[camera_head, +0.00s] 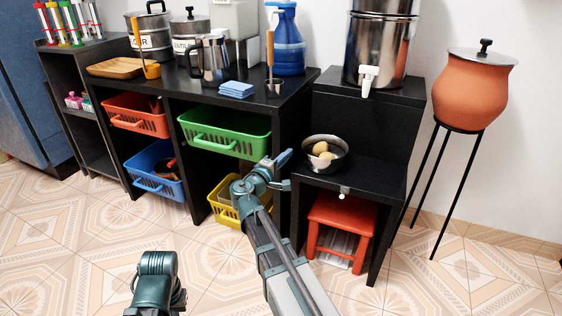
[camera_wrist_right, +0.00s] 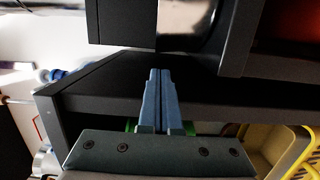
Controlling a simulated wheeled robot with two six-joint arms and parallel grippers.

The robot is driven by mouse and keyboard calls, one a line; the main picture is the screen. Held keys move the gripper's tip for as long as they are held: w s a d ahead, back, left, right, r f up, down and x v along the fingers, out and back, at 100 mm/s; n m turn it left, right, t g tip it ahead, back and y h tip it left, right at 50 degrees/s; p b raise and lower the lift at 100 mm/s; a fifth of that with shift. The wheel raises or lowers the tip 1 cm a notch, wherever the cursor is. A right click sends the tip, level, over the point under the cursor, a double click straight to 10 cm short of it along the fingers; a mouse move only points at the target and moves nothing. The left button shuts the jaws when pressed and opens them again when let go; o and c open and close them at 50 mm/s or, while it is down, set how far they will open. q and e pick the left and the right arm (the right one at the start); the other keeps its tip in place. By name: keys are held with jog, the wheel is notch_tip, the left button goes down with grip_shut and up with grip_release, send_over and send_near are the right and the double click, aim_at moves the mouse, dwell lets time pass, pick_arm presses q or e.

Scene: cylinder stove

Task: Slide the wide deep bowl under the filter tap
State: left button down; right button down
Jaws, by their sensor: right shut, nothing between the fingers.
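The wide deep bowl (camera_head: 338,161) is shiny metal and stands upright on the low black stand, with round tan items (camera_head: 323,150) in it. The filter tap (camera_head: 368,77) is white, on the metal filter (camera_head: 379,45) on the higher black step, behind and to the right of the bowl. My right gripper (camera_head: 285,158) is just left of the bowl; I cannot tell whether it touches. In the right wrist view its fingers (camera_wrist_right: 160,98) are shut with nothing between them. A shiny metal surface (camera_wrist_right: 190,20) shows beyond them, probably the bowl. My left gripper is out of view.
A red stool (camera_head: 341,222) is under the low stand. A clay pot (camera_head: 470,92) on thin legs stands right. The low stand's top right of the bowl is clear.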

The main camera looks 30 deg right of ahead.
aim_at(324, 154)
jog(key=shift+x, duration=2.15)
jog(key=s+d, duration=0.7)
jog(key=shift+d, duration=0.1)
